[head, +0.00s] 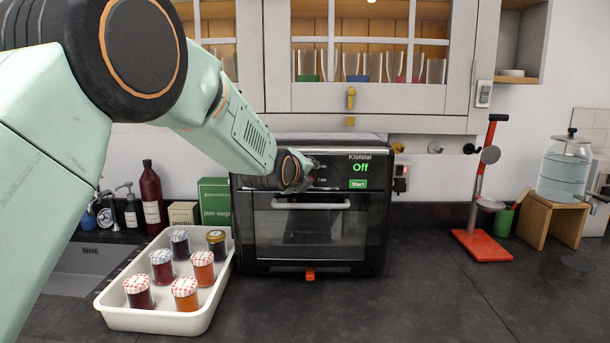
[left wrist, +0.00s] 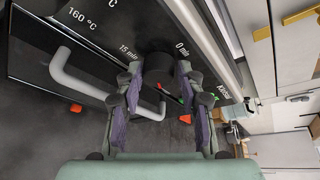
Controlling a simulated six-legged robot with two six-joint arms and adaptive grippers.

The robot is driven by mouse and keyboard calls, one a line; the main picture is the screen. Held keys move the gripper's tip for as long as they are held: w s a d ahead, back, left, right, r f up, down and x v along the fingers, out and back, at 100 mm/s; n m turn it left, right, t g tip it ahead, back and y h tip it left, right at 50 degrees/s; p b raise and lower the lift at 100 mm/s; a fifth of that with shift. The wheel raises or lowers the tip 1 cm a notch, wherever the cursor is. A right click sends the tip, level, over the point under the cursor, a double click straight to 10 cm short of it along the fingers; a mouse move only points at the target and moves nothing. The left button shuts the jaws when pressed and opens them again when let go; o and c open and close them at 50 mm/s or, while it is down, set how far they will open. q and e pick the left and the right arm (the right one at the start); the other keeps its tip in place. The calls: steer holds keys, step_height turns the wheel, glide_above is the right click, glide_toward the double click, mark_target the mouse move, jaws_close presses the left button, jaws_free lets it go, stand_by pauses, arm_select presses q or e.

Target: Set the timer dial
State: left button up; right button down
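The black oven (head: 312,225) stands on the dark counter, with its display reading "Off" above a green "Start" button (head: 358,183). My left gripper (head: 308,170) is at its control panel and hides much of the dial area in the head view. In the left wrist view, the dark round timer dial (left wrist: 159,68) sits between the two fingertips of my left gripper (left wrist: 160,78), near the printed marks "0 min" and "15 min". The fingers are apart, one on each side of the dial. I cannot tell whether they touch it. My right gripper is not in view.
A white tray (head: 152,319) of lidded jars stands left of the oven. The oven door handle (head: 311,205) juts out below the panel. A red stand (head: 482,244) and a glass water dispenser (head: 565,168) are at the right.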

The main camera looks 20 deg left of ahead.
arm_select(q)
steer(key=o, duration=0.3)
steer(key=shift+s, duration=0.1)
steer(key=v, duration=1.2)
stand_by(0.4)
